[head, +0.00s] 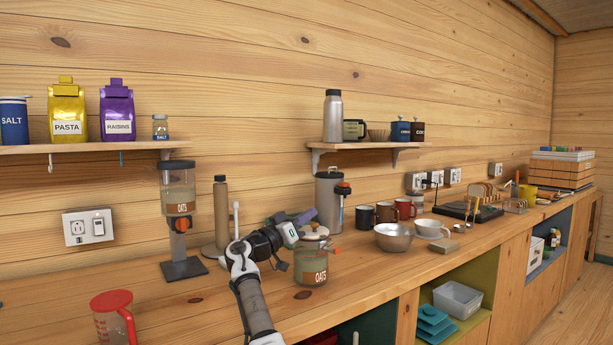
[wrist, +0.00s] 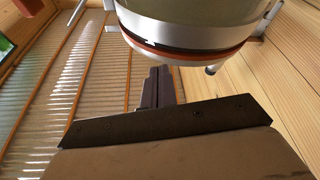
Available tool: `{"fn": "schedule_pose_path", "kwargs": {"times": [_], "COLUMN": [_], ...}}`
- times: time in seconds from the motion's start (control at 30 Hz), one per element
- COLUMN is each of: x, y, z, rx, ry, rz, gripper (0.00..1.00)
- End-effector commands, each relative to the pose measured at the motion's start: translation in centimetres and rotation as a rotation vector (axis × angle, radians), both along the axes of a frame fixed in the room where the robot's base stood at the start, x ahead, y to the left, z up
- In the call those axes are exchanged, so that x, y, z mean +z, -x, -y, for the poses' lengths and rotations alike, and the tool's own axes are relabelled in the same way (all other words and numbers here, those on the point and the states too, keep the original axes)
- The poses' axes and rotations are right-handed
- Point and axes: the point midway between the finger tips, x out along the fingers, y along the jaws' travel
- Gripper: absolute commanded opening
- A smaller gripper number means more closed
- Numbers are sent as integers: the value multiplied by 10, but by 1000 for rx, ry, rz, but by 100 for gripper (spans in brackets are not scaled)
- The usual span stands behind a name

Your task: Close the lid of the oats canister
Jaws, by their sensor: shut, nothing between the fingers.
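The oats canister (head: 312,264) is a squat glass jar labelled OATS on the counter, with an orange clasp part at its right. Its pale round lid (head: 315,232) shows at the top; I cannot tell from here how far it stands open. My gripper (head: 307,215) is shut and empty, close above and behind the lid, and partly overlaps it in the head view. In the wrist view the closed dark fingers (wrist: 159,82) point at a round rim with an orange seal (wrist: 185,54) and metal wire fittings, very near. Whether they touch is unclear.
A tall steel canister (head: 328,200), mugs (head: 404,208) and a metal bowl (head: 393,238) stand to the right. A red-handled jug (head: 112,318) is at front left. Shelves hang above.

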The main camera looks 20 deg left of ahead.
Motion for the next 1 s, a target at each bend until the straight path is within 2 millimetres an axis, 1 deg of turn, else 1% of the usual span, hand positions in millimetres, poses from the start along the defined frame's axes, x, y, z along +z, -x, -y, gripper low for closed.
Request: {"fn": "schedule_pose_path", "kwargs": {"times": [0.03,0.1,0.37,0.5,0.6,0.7,0.8,1.0], "x": [13,31,98,135,154,166,175,181], "y": [1,1,1,1,1,1,1,0], "z": [0,0,0,0,-1,-1,0,-1], "rx": [1,0,0,0,0,1,1,1], "ry": [-3,-2,-1,-1,0,0,0,0], "rz": [3,4,2,3,2,2,2,2], "gripper": [0,0,0,0,0,0,0,0]}}
